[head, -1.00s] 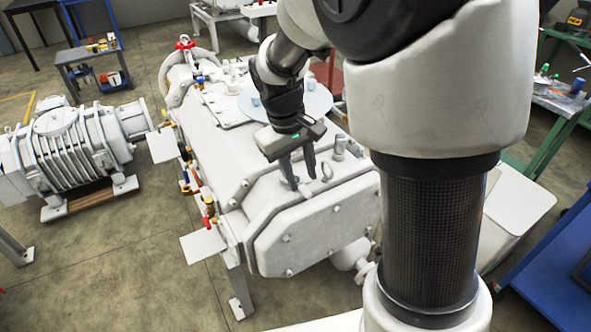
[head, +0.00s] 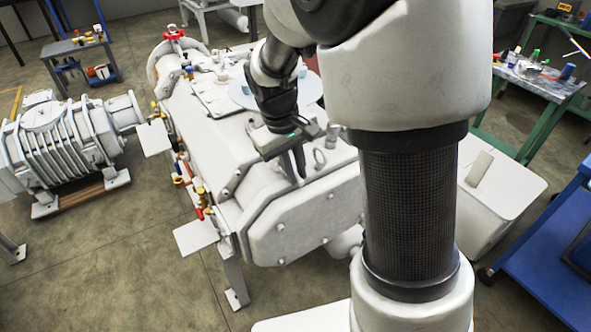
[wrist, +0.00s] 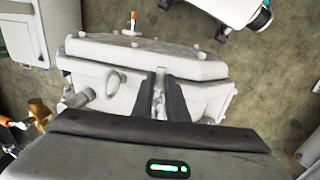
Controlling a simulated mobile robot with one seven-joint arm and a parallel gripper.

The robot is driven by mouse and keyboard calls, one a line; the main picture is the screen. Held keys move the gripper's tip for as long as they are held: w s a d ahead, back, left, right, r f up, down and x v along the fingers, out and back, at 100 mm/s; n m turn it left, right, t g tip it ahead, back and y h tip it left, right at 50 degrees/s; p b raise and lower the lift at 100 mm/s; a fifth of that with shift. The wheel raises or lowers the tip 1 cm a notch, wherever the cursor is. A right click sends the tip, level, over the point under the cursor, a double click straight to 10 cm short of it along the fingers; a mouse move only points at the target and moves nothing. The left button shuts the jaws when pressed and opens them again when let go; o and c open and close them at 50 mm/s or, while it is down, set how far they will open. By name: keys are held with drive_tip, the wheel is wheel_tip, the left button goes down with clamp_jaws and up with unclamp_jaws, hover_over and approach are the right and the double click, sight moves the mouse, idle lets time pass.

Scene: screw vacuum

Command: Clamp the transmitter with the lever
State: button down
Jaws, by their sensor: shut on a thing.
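My gripper (head: 298,176) points down at the top edge of the white machine (head: 310,215), near its front end. In the wrist view my gripper (wrist: 161,78) has its dark fingers close together with a narrow light-grey piece (wrist: 158,98) between them. The fingers hide most of that piece. A metal ring (head: 319,157) and a short grey cylinder (head: 333,133) stand on the machine's top, right of the fingers. I cannot tell which part is the transmitter or the lever.
A ribbed white pump (head: 75,145) stands on the floor to the left. Valves with red handles (head: 203,213) line the machine's left side. A white box (head: 510,180) and a blue cart (head: 545,240) stand at the right. Floor at the lower left is clear.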

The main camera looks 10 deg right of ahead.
drive_tip(key=shift+d, duration=0.1)
drive_tip(key=n, duration=0.1)
drive_tip(key=d+n+p, duration=0.1)
drive_tip(key=n, duration=0.1)
drive_tip(key=n+p, duration=0.1)
drive_tip(key=shift+w+d+r+n+t, duration=0.15)
drive_tip(key=shift+w+d+n+t, duration=0.15)
drive_tip(key=shift+w+n+t, duration=0.1)
drive_tip(key=n+p, duration=0.2)
drive_tip(key=w+d+n+y+p, duration=0.1)
drive_tip(key=n, duration=0.2)
drive_tip(key=shift+w+d+r+t+p, duration=0.1)
drive_tip(key=shift+w+d+t+p, duration=0.1)
drive_tip(key=shift+t+p, duration=0.15)
drive_tip(key=n+p, duration=0.1)
drive_tip(key=w+n+p, duration=0.1)
drive_tip(key=n+p, duration=0.1)
drive_tip(key=n+y+p, duration=0.1)
drive_tip(key=shift+w+d+n+p, duration=0.2)
drive_tip(key=shift+w+n+p, duration=0.1)
drive_tip(key=shift+n+p, duration=0.1)
drive_tip(key=n+p, duration=0.1)
drive_tip(key=w+n+p, duration=0.1)
drive_tip(key=n+p, duration=0.1)
drive_tip(key=shift+w+a+y, duration=0.1)
drive_tip(key=shift+w+y, duration=0.05)
drive_tip(key=shift+y, duration=0.15)
drive_tip(key=shift+f+n, duration=0.2)
drive_tip(key=shift+n, duration=0.1)
